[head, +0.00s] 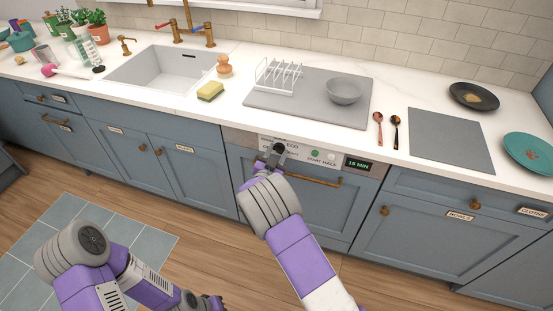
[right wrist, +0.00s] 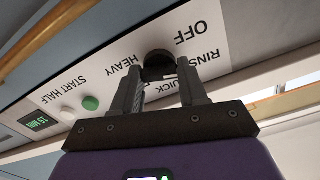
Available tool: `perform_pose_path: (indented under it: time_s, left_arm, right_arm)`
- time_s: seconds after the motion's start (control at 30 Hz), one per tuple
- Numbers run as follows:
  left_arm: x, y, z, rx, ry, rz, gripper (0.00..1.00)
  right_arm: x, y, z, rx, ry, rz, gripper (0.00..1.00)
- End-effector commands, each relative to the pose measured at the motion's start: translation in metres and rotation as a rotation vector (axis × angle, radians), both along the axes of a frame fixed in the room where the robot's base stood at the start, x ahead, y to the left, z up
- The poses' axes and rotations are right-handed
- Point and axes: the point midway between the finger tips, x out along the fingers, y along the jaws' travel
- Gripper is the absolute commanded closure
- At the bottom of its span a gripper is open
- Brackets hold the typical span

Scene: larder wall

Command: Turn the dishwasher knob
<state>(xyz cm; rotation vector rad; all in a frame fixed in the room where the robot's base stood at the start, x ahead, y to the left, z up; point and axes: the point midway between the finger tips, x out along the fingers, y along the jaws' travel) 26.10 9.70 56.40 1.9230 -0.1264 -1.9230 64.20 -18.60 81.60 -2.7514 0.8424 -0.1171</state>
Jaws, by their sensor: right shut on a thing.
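The dishwasher (head: 310,190) has a pale control panel at its top edge, under the counter. Its dark round knob (right wrist: 158,60) sits among the printed words OFF, RINSE, QUICK and HEAVY. My right gripper (right wrist: 160,74) is at the knob, with one finger on each side, shut on it. In the head view the right gripper (head: 276,153) covers most of the knob, and I cannot tell which word the knob points to. My left arm is low at the left; its gripper (head: 212,302) shows only in part at the bottom edge, away from the dishwasher.
Right of the knob are a green button (head: 315,153), a white button and a lit display (head: 358,164) reading 15 MIN. A brass handle (head: 315,179) runs just below the panel. Above, the counter holds a grey mat (head: 300,115) with a rack and a bowl (head: 345,89).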

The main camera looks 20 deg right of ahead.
Motion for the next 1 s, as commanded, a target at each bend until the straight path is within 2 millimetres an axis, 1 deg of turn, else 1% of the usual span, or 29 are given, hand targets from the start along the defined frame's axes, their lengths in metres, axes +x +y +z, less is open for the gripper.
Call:
perform_pose_path:
  time_s: [0.03, 0.1, 0.3, 1.0]
  left_arm:
    - [0.000, 0.000, -0.007, 0.000, 0.000, 0.000, 1.00]
    - [0.000, 0.000, -0.012, 0.000, 0.000, 0.000, 1.00]
    - [0.000, 0.000, -0.018, 0.000, 0.000, 0.000, 1.00]
    - [0.000, 0.000, -0.019, 0.000, 0.000, 0.000, 1.00]
  right_arm:
    - [0.000, -0.001, -0.004, 0.040, -0.025, -0.002, 0.88]
    - [0.000, -0.001, -0.003, 0.095, -0.061, 0.000, 0.88]
    - [-0.001, -0.001, -0.002, 0.252, -0.167, -0.001, 0.88]
    - [-0.001, 0.000, -0.001, 0.796, -0.533, -0.001, 0.88]
